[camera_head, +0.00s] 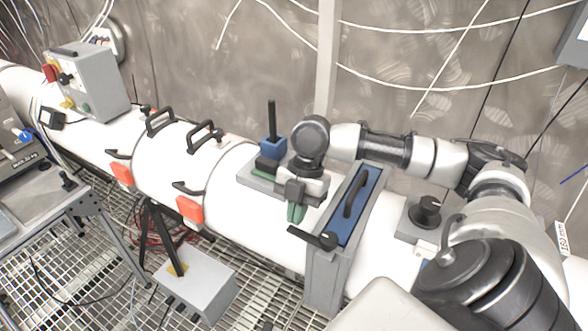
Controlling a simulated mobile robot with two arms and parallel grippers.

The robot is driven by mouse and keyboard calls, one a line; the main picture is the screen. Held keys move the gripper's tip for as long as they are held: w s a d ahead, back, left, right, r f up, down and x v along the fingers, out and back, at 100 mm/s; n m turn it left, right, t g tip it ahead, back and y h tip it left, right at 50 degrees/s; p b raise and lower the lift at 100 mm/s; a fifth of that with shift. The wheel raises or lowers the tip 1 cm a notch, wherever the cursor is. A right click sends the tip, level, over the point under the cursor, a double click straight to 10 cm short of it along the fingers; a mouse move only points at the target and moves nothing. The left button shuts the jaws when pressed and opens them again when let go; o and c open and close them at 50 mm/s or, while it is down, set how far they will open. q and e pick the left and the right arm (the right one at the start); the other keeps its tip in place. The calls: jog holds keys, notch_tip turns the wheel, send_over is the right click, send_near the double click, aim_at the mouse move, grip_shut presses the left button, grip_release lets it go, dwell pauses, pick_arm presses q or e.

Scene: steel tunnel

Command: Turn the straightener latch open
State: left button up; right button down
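The straightener seems to be the grey box-like frame (325,275) across the white tube, with a blue panel (366,192) and a black bar handle (355,192) on it. A black lever (313,237), which looks like the latch, sticks out to the left from the panel's lower end. My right gripper (295,214) has green fingertips pointing down, just above and to the left of the lever. In the picture the fingertips look close to the lever, but contact is unclear. Whether the fingers are apart cannot be made out. My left gripper is not in view.
The white tube (245,215) runs from upper left to lower right, with black handles and orange blocks (190,210) on it. A blue block with a black rod (272,147) stands behind my gripper. A black knob (429,208) sits to the right. Cables hang along the wall.

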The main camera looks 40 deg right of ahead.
jog(key=shift+s+d+f, duration=0.1)
jog(key=shift+s+d, duration=0.05)
jog(key=shift+d, duration=0.55)
jog(key=b+v, duration=0.1)
jog(key=v, duration=1)
jog(key=shift+a, duration=0.2)
